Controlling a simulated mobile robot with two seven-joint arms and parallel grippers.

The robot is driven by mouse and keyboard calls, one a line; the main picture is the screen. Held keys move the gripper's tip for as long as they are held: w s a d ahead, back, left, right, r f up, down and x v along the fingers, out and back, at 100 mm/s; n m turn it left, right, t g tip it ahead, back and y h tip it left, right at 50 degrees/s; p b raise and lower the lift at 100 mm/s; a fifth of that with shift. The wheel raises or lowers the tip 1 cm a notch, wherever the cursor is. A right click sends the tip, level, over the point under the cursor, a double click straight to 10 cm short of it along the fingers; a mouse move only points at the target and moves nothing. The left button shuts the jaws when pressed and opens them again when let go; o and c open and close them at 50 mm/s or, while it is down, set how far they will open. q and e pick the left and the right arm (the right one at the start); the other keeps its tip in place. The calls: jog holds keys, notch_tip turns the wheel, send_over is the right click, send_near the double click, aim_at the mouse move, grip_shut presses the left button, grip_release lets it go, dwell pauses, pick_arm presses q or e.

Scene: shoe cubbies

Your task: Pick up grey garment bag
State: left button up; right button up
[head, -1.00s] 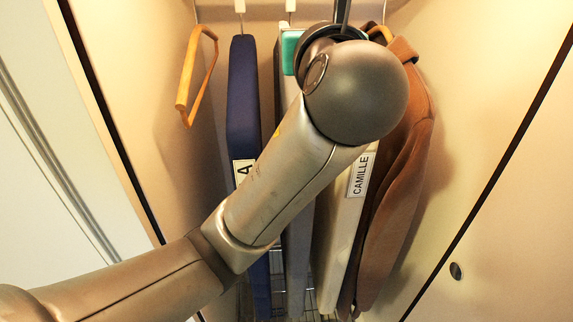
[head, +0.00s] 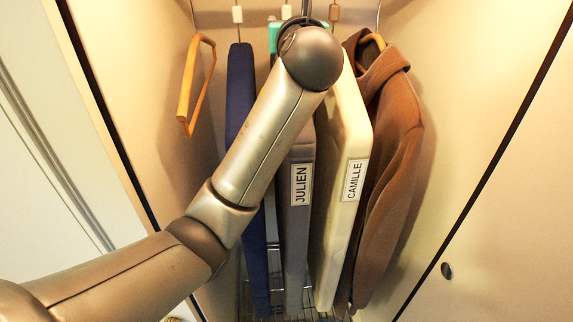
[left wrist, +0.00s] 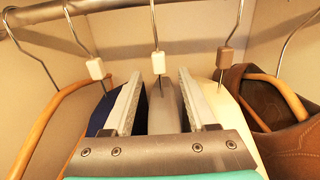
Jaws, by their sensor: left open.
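The grey garment bag (head: 297,225), labelled JULIEN, hangs between a navy bag and a cream bag. My left arm hides part of its upper portion in the head view. In the left wrist view, the narrow top of the grey bag (left wrist: 164,108) lies between the two fingers of my left gripper (left wrist: 160,103). The gripper is open, with a finger on each side of the bag's top and visible gaps. Whether either finger touches a neighbouring bag I cannot tell. In the head view my wrist hides the fingers. My right gripper is out of view.
The navy bag (head: 240,100) hangs to the left, and the cream bag (head: 340,210), labelled CAMILLE, to the right. A brown hooded coat (head: 390,180) hangs beyond it. An empty wooden hanger (head: 187,88) is at the far left. Closet walls close in both sides.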

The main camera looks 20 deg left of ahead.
pick_arm(q)
jog(key=shift+x, duration=1.4)
grip_shut()
jog(key=shift+r, duration=0.2)
dwell(0.3)
